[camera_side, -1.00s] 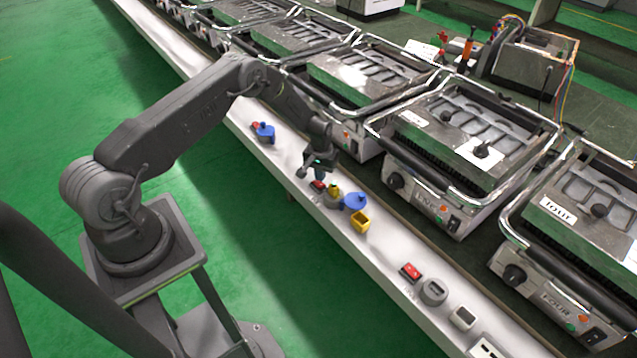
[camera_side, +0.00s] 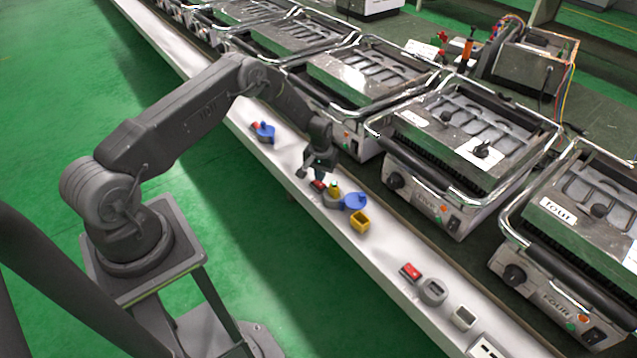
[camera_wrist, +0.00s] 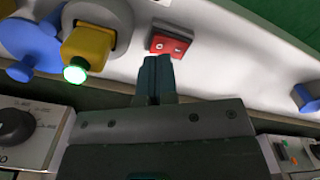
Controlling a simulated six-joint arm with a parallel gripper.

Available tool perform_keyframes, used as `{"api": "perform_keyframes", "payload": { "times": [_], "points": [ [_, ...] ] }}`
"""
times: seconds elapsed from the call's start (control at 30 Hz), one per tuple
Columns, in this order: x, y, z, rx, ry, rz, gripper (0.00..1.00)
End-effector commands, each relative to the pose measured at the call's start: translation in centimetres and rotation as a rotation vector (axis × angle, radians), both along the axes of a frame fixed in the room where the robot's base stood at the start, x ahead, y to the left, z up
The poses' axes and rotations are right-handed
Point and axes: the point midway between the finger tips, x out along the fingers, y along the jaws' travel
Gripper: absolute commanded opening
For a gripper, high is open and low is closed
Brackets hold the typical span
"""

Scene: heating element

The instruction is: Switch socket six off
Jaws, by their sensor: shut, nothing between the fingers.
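A red rocker switch (camera_wrist: 170,42) sits on the white bench strip. In the side view the red switch (camera_side: 318,185) is just below my gripper. My gripper (camera_wrist: 157,60) is shut and empty, its fingertips at the near edge of the switch; I cannot tell whether they touch it. Beside the switch, a yellow plug (camera_wrist: 90,47) sits in a round grey socket (camera_wrist: 112,18), and its end glows green. The yellow plug (camera_side: 334,190) also shows in the side view. No number for this socket is readable. I cannot tell which side of the rocker is pressed.
Another red switch (camera_side: 410,271) and grey socket (camera_side: 433,291) are nearer the camera. Metal grills (camera_side: 450,150) line the bench behind. The floor in front is clear.

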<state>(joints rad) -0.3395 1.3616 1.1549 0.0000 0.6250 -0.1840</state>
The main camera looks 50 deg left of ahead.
Motion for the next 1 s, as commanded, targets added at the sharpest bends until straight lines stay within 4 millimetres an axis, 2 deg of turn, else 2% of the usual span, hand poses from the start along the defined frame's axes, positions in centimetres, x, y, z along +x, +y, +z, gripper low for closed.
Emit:
{"api": "perform_keyframes", "payload": {
  "times": [1.0],
  "points": [
    [0.0, 0.0, -1.4, 0.000, 0.000, 0.000, 0.00]
  ]
}}
